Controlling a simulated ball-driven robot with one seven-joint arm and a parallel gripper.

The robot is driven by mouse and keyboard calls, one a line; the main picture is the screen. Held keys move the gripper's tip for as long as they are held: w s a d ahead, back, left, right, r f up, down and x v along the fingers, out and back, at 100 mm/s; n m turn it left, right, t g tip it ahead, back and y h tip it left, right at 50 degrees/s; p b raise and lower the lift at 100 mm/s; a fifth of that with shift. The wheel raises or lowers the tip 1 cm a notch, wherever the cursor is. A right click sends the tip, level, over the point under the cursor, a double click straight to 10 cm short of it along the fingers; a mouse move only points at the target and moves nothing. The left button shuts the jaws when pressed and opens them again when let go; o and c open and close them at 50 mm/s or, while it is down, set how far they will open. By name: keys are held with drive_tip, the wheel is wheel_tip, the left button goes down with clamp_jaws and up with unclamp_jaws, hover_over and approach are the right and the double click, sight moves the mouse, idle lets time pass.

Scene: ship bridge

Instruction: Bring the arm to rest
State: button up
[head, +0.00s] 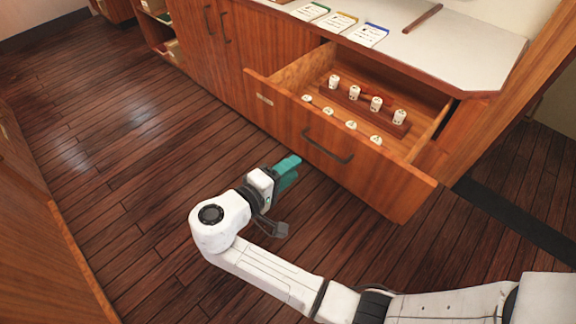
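My arm (270,276) reaches in from the bottom right, low over the wooden floor, and bends at a white joint. My gripper (287,169), with teal fingers, is at its end, in front of the open drawer's front panel and apart from the drawer handle in the picture. Its fingers overlap in this view, so I cannot tell if they are open or shut. I see nothing held in it.
An open wooden drawer (370,182) juts from the cabinet (270,52) and holds several white pieces, some in a wooden rack (357,104). Cards (338,22) lie on the pale countertop (455,62). The floor (110,150) at left is clear.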

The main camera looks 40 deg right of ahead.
idle(0.3)
drive_tip(key=s+d+f+g+y+p, duration=0.1)
drive_tip(key=s+d+f+y+p, duration=0.1)
drive_tip(key=s+f+y, duration=0.3)
drive_tip(key=s+d+f+y+p, duration=0.1)
drive_tip(key=s+f+y+p, duration=0.15)
drive_tip(key=s, duration=0.45)
drive_tip(key=s+a+r+t+y+p, duration=0.1)
drive_tip(key=s+a+r+y+p, duration=0.1)
drive_tip(key=s+a+y, duration=0.3)
drive_tip(key=s+y, duration=0.3)
drive_tip(key=shift+r+m, duration=0.4)
idle(5.3)
